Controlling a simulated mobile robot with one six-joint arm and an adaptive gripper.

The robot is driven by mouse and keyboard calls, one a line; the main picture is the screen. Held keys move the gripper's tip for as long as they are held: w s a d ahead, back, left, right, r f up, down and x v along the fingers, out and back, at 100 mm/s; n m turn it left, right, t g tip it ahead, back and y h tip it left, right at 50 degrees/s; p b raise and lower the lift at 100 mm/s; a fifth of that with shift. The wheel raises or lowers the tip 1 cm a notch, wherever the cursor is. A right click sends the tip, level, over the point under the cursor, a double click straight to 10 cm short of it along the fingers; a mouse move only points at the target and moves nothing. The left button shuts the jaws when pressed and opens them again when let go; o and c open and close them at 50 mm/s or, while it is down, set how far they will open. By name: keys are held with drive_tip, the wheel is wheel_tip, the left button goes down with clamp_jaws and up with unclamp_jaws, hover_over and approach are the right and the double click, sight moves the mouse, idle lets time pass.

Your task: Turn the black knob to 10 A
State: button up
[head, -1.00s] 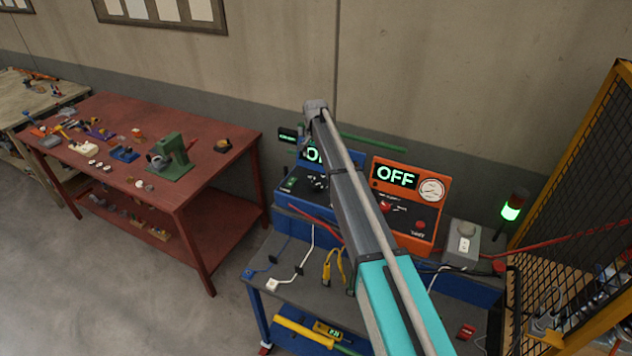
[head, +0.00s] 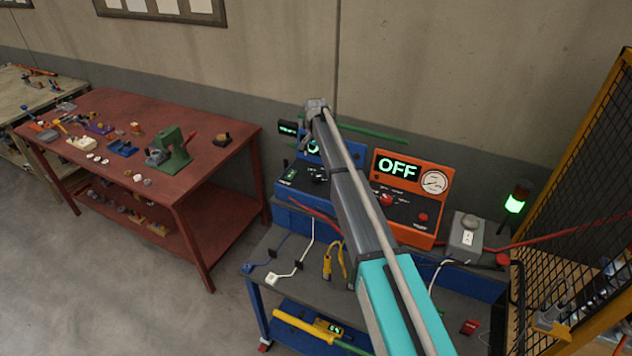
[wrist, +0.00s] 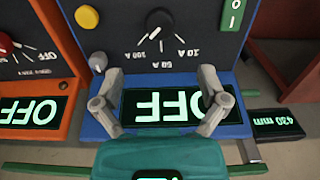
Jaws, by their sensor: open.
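The black knob (wrist: 159,22) is on the dark front panel of a blue unit (wrist: 112,120), seen upside down in the wrist view. White marks beside it read 10 A, 50 A and 200 A; I cannot tell surely which one it points to. The unit's display (wrist: 165,105) reads OFF. My gripper (wrist: 161,72) is open and empty, its fingers apart over the display and lower panel, clear of the knob in the picture. In the head view the blue unit (head: 290,200) is partly behind my arm, and my fingers cannot be made out.
An orange unit (head: 425,215) with its own OFF display and gauge stands beside the blue one. A yellow button (wrist: 87,17) and a green switch (wrist: 232,14) flank the knob. A grey socket box (head: 466,236), a lit green lamp (head: 515,204) and a mesh fence stand right.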

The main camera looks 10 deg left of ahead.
sight(316, 176)
drive_tip(key=shift+f+b, duration=4.9)
drive_tip(key=shift+f, duration=0.35)
drive_tip(key=c, duration=1.1)
drive_tip(key=shift+c, duration=0.2)
